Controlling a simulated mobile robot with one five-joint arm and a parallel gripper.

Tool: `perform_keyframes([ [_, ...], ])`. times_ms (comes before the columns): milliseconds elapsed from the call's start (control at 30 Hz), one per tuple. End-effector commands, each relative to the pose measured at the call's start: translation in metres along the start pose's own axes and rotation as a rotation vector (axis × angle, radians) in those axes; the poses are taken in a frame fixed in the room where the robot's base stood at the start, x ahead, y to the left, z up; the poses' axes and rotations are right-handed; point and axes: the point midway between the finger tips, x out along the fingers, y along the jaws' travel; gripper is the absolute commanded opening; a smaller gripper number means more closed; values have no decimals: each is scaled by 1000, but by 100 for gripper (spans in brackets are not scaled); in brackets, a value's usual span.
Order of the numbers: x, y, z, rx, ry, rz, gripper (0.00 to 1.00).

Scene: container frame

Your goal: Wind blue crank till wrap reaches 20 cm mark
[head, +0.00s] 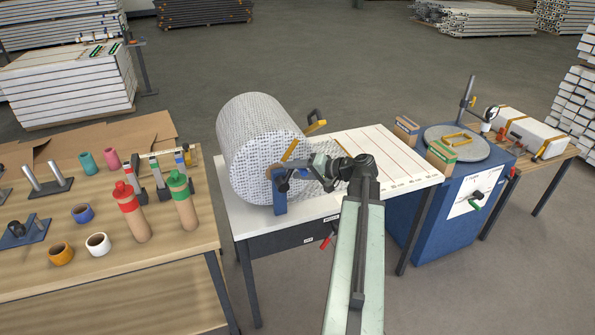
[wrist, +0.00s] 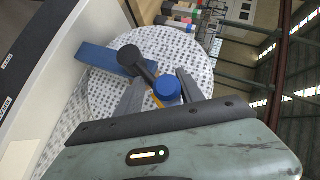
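A big roll of patterned wrap (head: 255,130) is mounted on the white table (head: 240,215), beside a blue upright bracket (head: 280,198). A short stretch of wrap (head: 327,165) lies on the table; my arm partly hides its edge. Red mark lines (head: 388,150) cross the table top; I cannot read which is 20 cm. My gripper (head: 284,177) is at the roll's near end face. In the wrist view, the crank's blue knob (wrist: 167,89) sits between my gripper's spread fingers (wrist: 162,84), with a dark crank arm (wrist: 136,62) behind it. The gripper looks open around the knob.
Yellow-handled parts (head: 315,122) stand by the roll. A wooden bench (head: 105,260) with tape rolls and bottles is on the left. A blue turntable machine (head: 440,215) with small boxes is on the right. Open floor lies behind.

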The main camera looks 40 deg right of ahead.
Motion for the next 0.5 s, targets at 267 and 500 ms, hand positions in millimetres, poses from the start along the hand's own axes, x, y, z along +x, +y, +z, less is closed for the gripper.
perform_keyframes([
  [267, -36, -3, -2, 1, 4, 2, 45],
  [500, -74, -1, -1, 1, 0, 0, 45],
])
